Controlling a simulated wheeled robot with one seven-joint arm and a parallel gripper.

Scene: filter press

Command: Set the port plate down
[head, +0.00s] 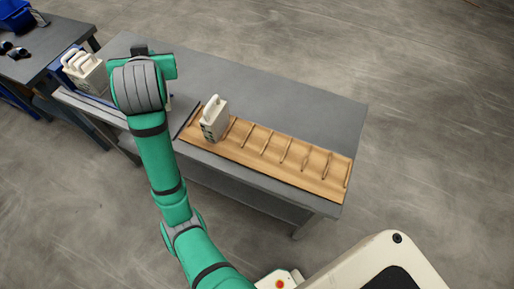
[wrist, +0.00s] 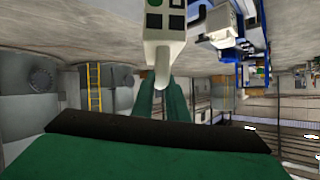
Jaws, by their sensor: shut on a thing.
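My gripper (wrist: 162,98) has its two green fingers shut on the handle of a pale port plate (wrist: 165,32) in the wrist view. The plate's face carries green and black square marks, and its far end is cut off by the frame edge. In the head view my green wrist hides the fingers and most or all of the held plate. Another pale plate (head: 214,119) with a handle stands upright near the left end of the wooden slotted rack (head: 262,152), to the right of my wrist.
The rack lies along the near edge of a grey table (head: 300,103); its slots to the right are empty. A second table (head: 40,48) with a blue bin (head: 15,17) is at far left.

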